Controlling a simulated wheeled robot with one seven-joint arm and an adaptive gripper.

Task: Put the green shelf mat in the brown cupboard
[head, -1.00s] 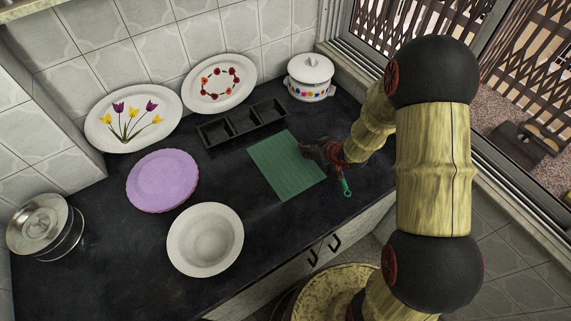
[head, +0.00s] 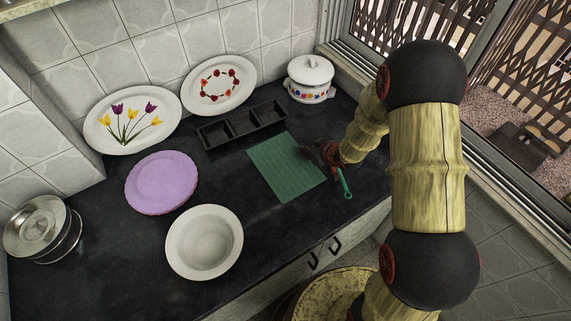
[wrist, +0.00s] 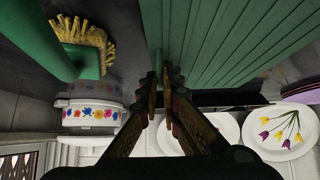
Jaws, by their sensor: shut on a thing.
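The green shelf mat (head: 282,172) is a flat ribbed sheet on the dark counter in the head view. It fills the upper right of the wrist view (wrist: 235,45). My gripper (head: 312,152) is at the mat's right edge and is shut on that edge; its fingertips (wrist: 168,85) meet at the mat's border in the wrist view. Any gap beneath the mat is too small to tell. No brown cupboard is recognisable in either view.
A green-handled brush (head: 345,184) lies close beside my gripper. A black divided tray (head: 243,124) and a lidded white pot (head: 310,79) stand behind the mat. A white bowl (head: 204,242) and a purple plate (head: 161,182) are to the left. A window (head: 475,110) borders the right.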

